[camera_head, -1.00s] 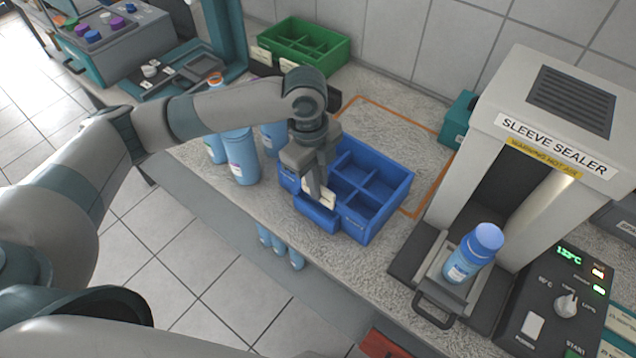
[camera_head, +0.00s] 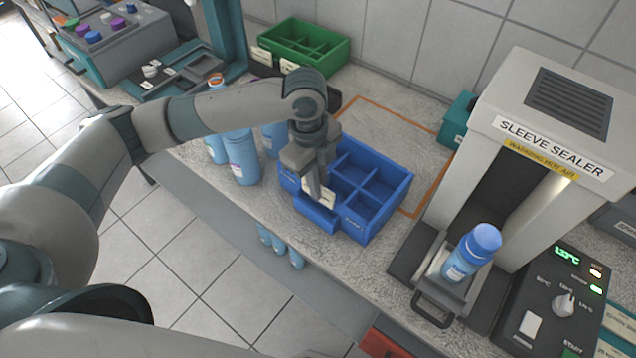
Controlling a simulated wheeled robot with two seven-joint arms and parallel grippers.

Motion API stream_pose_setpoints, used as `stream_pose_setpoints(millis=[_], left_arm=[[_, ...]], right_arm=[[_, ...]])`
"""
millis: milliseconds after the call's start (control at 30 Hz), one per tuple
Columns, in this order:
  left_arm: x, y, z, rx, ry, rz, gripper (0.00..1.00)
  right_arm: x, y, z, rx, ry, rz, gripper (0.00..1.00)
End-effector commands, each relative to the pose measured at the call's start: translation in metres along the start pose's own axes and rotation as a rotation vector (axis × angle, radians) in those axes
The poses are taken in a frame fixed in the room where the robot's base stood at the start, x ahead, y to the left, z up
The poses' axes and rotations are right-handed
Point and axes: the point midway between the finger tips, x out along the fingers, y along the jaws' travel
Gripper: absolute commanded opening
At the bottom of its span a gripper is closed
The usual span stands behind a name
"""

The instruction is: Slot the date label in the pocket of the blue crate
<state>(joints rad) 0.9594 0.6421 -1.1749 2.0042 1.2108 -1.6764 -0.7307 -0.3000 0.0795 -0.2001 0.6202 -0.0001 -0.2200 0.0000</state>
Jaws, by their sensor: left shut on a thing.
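The blue crate (camera_head: 376,196) stands on the counter, with several compartments and a pocket (camera_head: 316,214) on its front wall. My left gripper (camera_head: 321,190) is above the front left of the crate, pointing down, and is shut on the date label (camera_head: 327,197), a small pale card. The label is at the pocket's upper edge; I cannot tell whether its lower edge is inside the pocket. The gripper hides part of the label and the crate's left compartments. My right gripper does not show.
Blue bottles (camera_head: 242,158) stand left of the crate. A green crate (camera_head: 303,48) is behind. The sleeve sealer (camera_head: 548,130) stands at the right, with a blue bottle (camera_head: 471,252) on its tray. An orange outline (camera_head: 424,189) marks the counter around the crate's back.

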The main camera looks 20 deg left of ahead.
Motion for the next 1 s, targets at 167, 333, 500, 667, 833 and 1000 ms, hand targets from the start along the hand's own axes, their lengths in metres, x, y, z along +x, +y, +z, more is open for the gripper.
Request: stream_pose_setpoints(millis=[167, 333, 500, 667, 833, 1000], left_arm=[[0.0, 0.0, 0.0, 0.0, 0.0, 0.0, 0.0], [0.0, 0.0, 0.0, 0.0, 0.0, 0.0, 0.0], [0.0, 0.0, 0.0, 0.0, 0.0, 0.0, 0.3], [0.0, 0.0, 0.0, 0.0, 0.0, 0.0, 0.3], [-0.002, 0.0, 0.0, 0.0, 0.0, -0.001, 0.3], [-0.012, -0.001, 0.001, -0.001, -0.001, -0.003, 0.3]], right_arm=[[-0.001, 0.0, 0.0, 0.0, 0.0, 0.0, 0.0], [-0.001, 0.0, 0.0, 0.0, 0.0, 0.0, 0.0], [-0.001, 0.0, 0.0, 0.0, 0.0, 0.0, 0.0], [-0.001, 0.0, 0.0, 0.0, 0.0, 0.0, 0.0], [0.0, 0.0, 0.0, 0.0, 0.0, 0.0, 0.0], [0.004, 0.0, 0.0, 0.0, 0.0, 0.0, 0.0]])
